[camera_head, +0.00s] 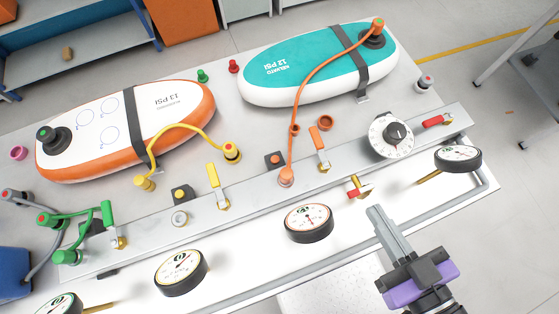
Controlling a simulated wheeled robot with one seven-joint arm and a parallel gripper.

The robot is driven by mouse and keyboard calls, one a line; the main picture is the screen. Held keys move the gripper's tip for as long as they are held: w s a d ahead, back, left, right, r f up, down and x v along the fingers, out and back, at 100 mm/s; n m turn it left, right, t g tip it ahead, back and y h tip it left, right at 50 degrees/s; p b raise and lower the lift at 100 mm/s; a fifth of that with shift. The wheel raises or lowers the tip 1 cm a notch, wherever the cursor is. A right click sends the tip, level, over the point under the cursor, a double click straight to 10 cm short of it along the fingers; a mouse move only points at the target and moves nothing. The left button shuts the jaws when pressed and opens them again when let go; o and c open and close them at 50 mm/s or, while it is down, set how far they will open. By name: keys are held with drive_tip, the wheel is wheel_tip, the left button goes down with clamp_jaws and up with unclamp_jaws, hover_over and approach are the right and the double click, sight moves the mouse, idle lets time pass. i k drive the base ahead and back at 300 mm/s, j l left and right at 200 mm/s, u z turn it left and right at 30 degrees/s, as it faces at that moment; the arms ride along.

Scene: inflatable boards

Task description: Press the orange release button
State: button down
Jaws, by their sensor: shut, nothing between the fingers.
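The orange release button (275,159) is a small orange-red cap on a dark square base. It sits at the back edge of the grey metal rail, left of the orange hose (304,88). The hose runs from a fitting (286,177) on the rail up to the valve of the teal board (320,66). An orange lever valve (319,143) stands right of the hose. My gripper (377,212) is shut and empty at the front of the bench, to the right of and nearer than the button. The fingers point up and slightly left in the picture, apart from the button.
A white dial (390,136) stands behind. A yellow button (182,194) and yellow lever (215,183) are further left. An orange-white board (180,104) lies at the left.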

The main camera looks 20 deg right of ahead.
sight(275, 160)
drive_tip(key=k, duration=0.6)
drive_tip(key=u, duration=1.65)
drive_tip(key=k+l, duration=0.15)
drive_tip(key=l, duration=0.15)
drive_tip(key=k+l, duration=0.15)
drive_tip(key=l, duration=0.15)
drive_tip(key=k+l, duration=0.15)
drive_tip(key=l, duration=0.15)
